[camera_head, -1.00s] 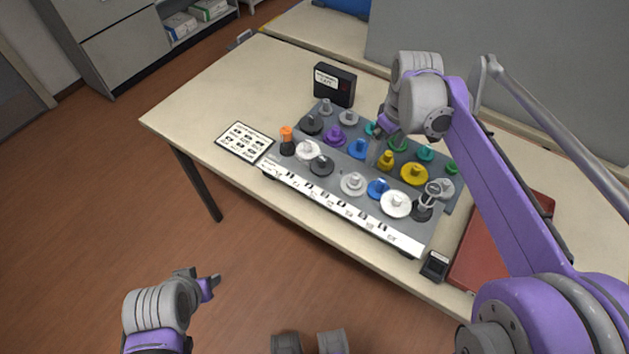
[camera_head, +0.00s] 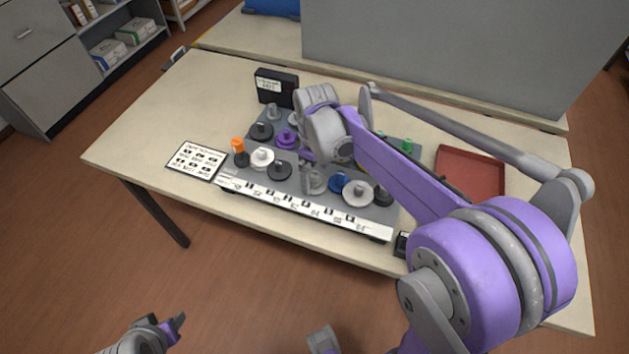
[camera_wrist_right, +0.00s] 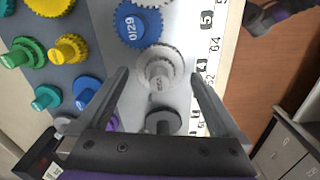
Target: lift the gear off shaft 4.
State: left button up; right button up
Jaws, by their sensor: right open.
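The pale grey-white gear (camera_wrist_right: 150,53) with a stepped hub sits on the board beside the label 4 in the right wrist view. In the head view it is partly hidden by my right gripper (camera_head: 311,180). In the right wrist view my right gripper (camera_wrist_right: 158,74) is open, with one finger on each side of the gear's hub. No firm contact can be seen. My left gripper (camera_head: 178,324) is at the bottom left of the head view, away from the table; its finger gap is unclear.
A blue gear (camera_wrist_right: 128,30) and a dark gear (camera_wrist_right: 163,121) flank the pale gear closely. The numbered strip (camera_head: 300,208) runs along the board's front. A black box (camera_head: 276,88) stands behind, and a red tray (camera_head: 470,172) lies at the right.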

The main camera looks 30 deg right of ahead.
jog(key=shift+f, duration=0.95)
jog(key=shift+c, duration=0.3)
jog(key=c, duration=1.1)
